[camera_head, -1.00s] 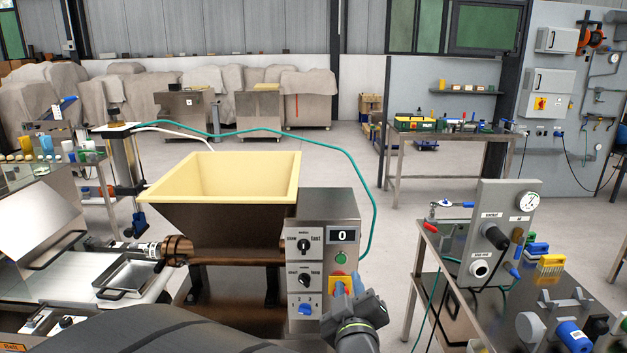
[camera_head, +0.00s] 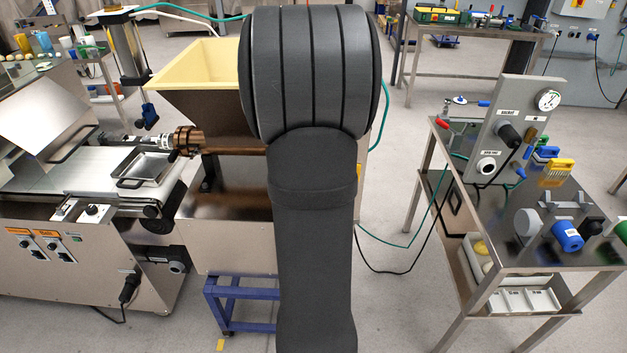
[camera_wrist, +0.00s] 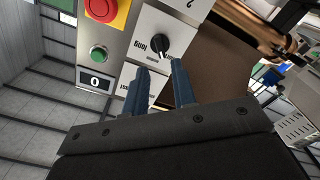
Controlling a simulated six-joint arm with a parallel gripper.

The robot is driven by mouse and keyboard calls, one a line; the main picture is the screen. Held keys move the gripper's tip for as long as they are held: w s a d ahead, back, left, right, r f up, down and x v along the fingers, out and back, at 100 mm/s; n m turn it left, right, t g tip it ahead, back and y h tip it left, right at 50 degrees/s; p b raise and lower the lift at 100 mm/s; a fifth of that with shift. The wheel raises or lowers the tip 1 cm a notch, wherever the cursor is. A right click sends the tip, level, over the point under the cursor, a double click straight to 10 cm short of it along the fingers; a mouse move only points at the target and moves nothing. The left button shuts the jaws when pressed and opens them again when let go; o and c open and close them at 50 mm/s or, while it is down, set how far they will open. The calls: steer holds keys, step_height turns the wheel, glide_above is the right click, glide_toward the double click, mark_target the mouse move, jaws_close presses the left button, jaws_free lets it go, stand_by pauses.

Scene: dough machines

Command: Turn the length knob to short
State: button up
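The length knob (camera_wrist: 160,43) is black and sits on a white plate marked "long" in the wrist view, where the panel appears turned over. A small white mark shows at its lower right edge; I cannot tell the exact setting. In the head view my own arm hides the control panel, the knob and the gripper.
Beside the knob are a green button (camera_wrist: 98,54), a display reading 0 (camera_wrist: 95,81) and a red stop button on yellow (camera_wrist: 102,8). A speed plate is partly behind the fingers. The cream hopper (camera_head: 190,68) stands left of my arm, a steel table (camera_head: 540,225) right.

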steer(key=w, duration=0.6)
jaws_close()
steer(key=n, duration=0.3)
steer(key=shift+c, duration=1.3)
jaws_free()
steer(key=shift+n, duration=0.5)
steer(key=shift+o, duration=1.1)
steer(key=shift+s, duration=0.1)
steer(key=s, duration=0.6)
